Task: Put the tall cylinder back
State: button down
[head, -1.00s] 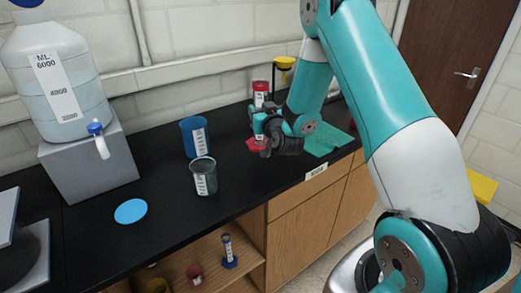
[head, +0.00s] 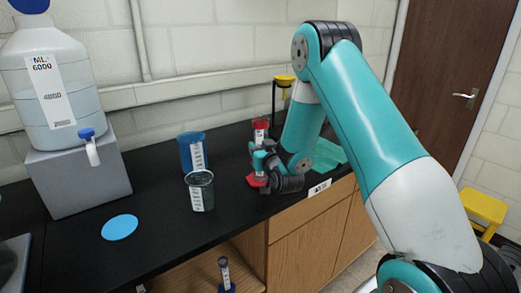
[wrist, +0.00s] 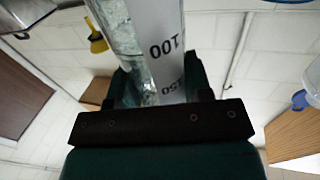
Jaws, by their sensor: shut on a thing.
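The tall clear cylinder with a red top and red six-sided base (head: 261,125) is upright above the black counter, right of the beakers. My gripper (head: 263,160) is shut around its middle, hiding part of it. I cannot tell whether the base touches the counter. In the wrist view, the clear cylinder (wrist: 148,45) with 100 and 150 marks stands between the dark green fingers. A smaller cylinder with a blue top and base (head: 225,272) stands on the open shelf below.
A flat blue disc (head: 120,228) lies at the front left, a teal mat (head: 329,154) at the right. A large jug (head: 75,100) sits on a grey box. A yellow stool (head: 484,205) stands right.

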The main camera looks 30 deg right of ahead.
jog(key=c, duration=0.5)
grip_release()
jog(key=shift+f, duration=0.1)
jog(key=shift+c, duration=0.2)
